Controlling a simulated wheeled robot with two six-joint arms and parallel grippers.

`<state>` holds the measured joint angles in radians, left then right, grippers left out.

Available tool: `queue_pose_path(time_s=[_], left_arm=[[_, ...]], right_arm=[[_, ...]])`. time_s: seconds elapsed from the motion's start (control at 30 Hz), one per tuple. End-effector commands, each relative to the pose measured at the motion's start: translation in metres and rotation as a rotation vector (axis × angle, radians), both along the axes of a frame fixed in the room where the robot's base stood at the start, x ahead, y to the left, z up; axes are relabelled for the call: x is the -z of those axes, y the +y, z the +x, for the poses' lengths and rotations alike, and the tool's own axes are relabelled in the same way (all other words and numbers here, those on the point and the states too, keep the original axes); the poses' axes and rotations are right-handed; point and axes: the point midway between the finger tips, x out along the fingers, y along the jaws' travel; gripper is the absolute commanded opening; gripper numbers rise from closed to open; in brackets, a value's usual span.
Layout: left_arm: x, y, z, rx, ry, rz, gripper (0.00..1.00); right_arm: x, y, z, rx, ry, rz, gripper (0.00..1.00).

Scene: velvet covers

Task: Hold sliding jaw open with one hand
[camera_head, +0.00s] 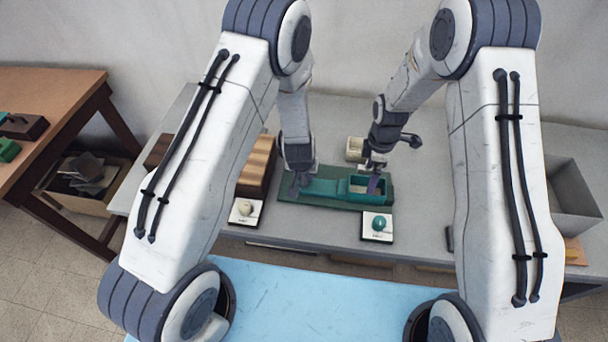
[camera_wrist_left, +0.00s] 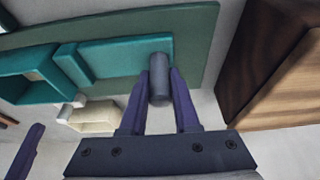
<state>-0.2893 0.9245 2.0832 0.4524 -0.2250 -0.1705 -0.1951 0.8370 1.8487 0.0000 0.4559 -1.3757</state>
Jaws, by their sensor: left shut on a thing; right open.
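A teal sliding jaw (camera_head: 323,187) sits on a dark green base (camera_head: 330,203) on the grey table, and it also shows in the left wrist view (camera_wrist_left: 115,62). A teal open-topped box (camera_head: 362,190) is at its right end. My left gripper (camera_head: 297,188) is shut on a dark grey cylindrical handle (camera_wrist_left: 158,82) at the jaw's left end. My right gripper (camera_head: 373,182) is open, over or beside the teal box; its fingertips are small here, and I cannot tell if they touch anything. One purple finger of it seems to show at the left wrist view's lower left.
A small cream box (camera_head: 355,148) stands behind the base. Cards with a white piece (camera_head: 245,209) and a green piece (camera_head: 378,224) lie in front. A brown wooden block (camera_head: 257,165) is left of my left gripper. A grey bin (camera_head: 573,195) is far right.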

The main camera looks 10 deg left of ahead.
Motion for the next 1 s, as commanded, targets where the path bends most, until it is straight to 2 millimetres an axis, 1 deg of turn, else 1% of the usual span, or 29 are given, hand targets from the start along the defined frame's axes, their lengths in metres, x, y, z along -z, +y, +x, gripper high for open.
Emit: queue_pose_path(time_s=[0.13,0.53,1.0], left_arm=[[0.0,0.004,0.0,-0.004,0.001,0.001,0.0],[0.0,0.031,-0.001,-0.004,0.002,0.001,0.0],[0.0,0.033,-0.001,-0.004,0.001,0.001,0.0]], right_arm=[[0.0,0.0,0.0,0.0,0.0,0.0,1.0],[0.0,0.001,0.0,-0.001,0.0,0.0,1.0],[0.0,0.001,0.0,0.0,0.0,0.0,1.0]])
